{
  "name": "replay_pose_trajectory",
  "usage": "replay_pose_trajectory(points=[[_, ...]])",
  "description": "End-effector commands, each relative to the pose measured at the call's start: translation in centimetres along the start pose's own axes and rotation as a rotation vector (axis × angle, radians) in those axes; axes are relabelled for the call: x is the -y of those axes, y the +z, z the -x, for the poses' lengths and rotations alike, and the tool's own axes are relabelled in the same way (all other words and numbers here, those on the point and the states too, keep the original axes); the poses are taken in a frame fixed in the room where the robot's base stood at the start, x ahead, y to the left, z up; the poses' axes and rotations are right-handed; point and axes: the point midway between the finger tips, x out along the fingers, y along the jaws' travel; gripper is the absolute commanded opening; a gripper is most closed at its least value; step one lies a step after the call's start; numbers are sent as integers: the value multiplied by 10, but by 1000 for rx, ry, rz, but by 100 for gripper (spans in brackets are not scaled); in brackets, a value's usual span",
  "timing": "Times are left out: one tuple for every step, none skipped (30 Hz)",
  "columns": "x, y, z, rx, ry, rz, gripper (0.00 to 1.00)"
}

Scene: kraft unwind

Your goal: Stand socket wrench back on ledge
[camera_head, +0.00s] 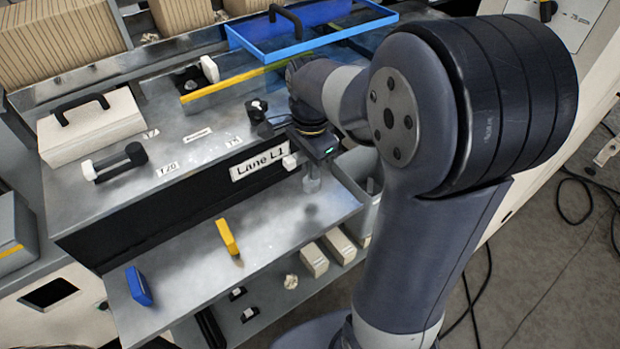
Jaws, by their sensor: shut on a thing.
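My gripper (311,165) points down over the right part of the ledge (190,278), the grey lower shelf under the Lane L1 label. It is shut on a pale grey piece (311,184), seemingly the socket wrench, which hangs upright below it. Most of this piece is hidden by the gripper, so its shape is unclear. A dark shadow lies on the ledge just below it, and the piece looks apart from the surface. A yellow block (228,237) and a blue block (138,287) stand on the ledge to the left.
The black front wall with the Lane L1 label (259,161) rises behind the ledge. A grey bin (357,172) is right of the ledge. The upper deck holds a blue tray (290,48), a handled pale box (92,128) and a black-and-white tool (115,162). The ledge between the yellow block and my gripper is clear.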

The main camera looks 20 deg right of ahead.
Motion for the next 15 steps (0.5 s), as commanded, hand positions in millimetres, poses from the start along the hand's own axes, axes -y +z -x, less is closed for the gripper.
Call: replay_pose_trajectory(points=[[0, 0, -4, 0, 1, 0, 0], [0, 0, -7, 0, 1, 0, 0], [0, 0, -10, 0, 1, 0, 0], [0, 0, -14, 0, 1, 0, 0], [0, 0, -18, 1, 2, 0, 0], [0, 0, -24, 1, 2, 0, 0], [0, 0, -29, 1, 3, 0, 0], [0, 0, -34, 1, 3, 0, 0], [0, 0, -38, 0, 1, 0, 0], [0, 0, -41, 0, 1, 0, 0], [0, 0, -43, 0, 0, 0, 0], [0, 0, -44, 0, -1, 0, 0], [0, 0, -45, 0, -1, 0, 0], [0, 0, -45, 0, -1, 0, 0], [0, 0, -45, -1, -2, 0, 0]])
